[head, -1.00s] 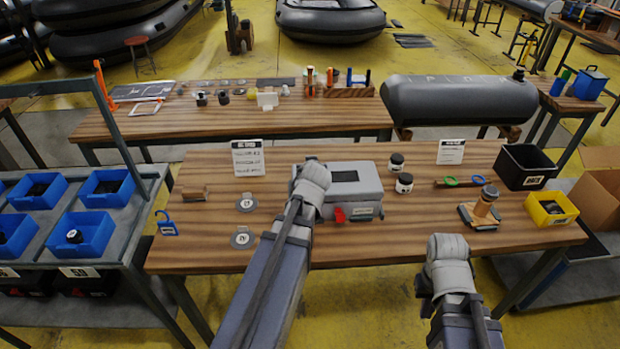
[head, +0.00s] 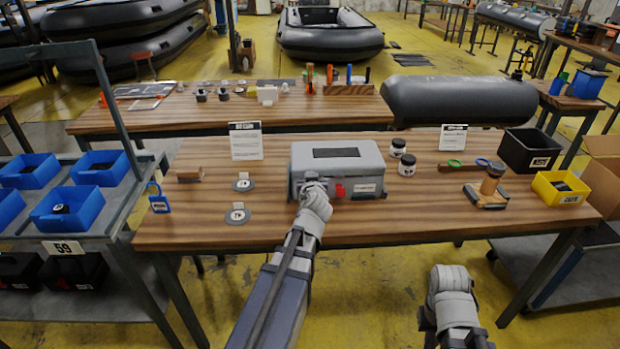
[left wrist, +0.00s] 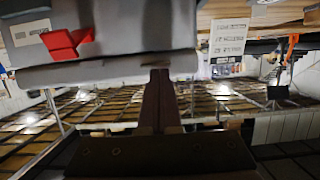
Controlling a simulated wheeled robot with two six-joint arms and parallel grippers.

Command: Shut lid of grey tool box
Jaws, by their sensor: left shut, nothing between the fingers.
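The grey tool box (head: 365,165) stands on the near wooden table, with a dark panel on top and a red latch (head: 340,190) on its front. Its lid (head: 362,151) lies over the body and looks level; I cannot tell whether it is fully seated. My left gripper (head: 314,184) is at the left part of the box's front. In the left wrist view its shut, empty fingers (left wrist: 160,85) point at the edge of the grey box (left wrist: 130,30), and the red latch (left wrist: 65,42) shows. I cannot tell whether they touch. My right gripper (head: 449,275) is in front of the table, fingers unclear.
Further right are a wooden-handled tool (head: 490,187), a black bin (head: 530,150) and a yellow bin (head: 562,188). Round discs (head: 238,216) and a white sign (head: 246,142) are on the left. The table front is clear.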

